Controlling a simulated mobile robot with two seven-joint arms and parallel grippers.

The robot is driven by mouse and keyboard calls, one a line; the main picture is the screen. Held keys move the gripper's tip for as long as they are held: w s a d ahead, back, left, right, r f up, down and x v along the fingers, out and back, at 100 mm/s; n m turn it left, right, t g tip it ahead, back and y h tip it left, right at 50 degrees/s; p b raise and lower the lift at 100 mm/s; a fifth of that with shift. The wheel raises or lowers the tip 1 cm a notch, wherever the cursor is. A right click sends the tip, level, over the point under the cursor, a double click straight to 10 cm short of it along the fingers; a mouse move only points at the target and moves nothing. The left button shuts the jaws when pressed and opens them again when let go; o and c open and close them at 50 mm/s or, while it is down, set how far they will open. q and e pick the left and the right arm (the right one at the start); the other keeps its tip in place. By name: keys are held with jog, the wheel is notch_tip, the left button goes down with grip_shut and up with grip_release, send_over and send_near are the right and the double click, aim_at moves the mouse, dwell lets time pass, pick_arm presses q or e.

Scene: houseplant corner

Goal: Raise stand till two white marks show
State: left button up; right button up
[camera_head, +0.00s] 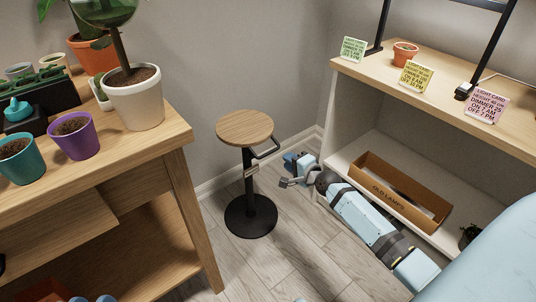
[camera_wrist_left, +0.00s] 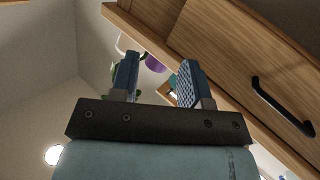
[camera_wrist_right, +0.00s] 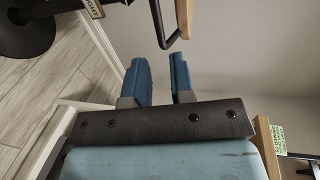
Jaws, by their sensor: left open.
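The stand has a round wooden top (camera_head: 245,128), a black column and a round black base (camera_head: 251,216) on the floor. A black bent lever (camera_head: 268,149) sticks out to the right under the top. A pale tag (camera_head: 251,170) is on the column; I cannot make out white marks. My right gripper (camera_head: 288,170) is open and empty, right of the column and apart from it. In the right wrist view the lever (camera_wrist_right: 160,25) lies beyond the fingertips (camera_wrist_right: 158,62). My left gripper (camera_wrist_left: 158,68) is open and empty, below the plant table's edge.
The wooden plant table (camera_head: 188,180) with several pots stands at left. A shelf unit (camera_head: 350,110) with light cards stands at right, holding a cardboard box (camera_head: 375,178) on its lower shelf. My right arm lies in front of this unit. Floor is clear around the base.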

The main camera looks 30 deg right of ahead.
aim_at(271, 151)
jog(key=b+x, duration=0.4)
jog(key=x, duration=0.6)
jog(key=shift+a+f, duration=0.1)
jog(key=shift+f, duration=0.1)
pick_arm(q)
jog(key=shift+w+a+f+m+b, duration=0.2)
jog(key=shift+w+a+f+m, duration=0.05)
jog(key=shift+w+f+m, duration=0.3)
jog(key=shift+w+a+f+m+b, duration=0.15)
jog(key=shift+w+a+f+m, duration=0.2)
jog(key=shift+m, duration=0.3)
pick_arm(e)
jog(key=shift+x, duration=0.75)
pick_arm(q)
jog(key=shift+w+d, duration=0.1)
pick_arm(e)
jog(key=shift+r, duration=0.15)
jog(key=shift+c, duration=0.3)
grip_shut()
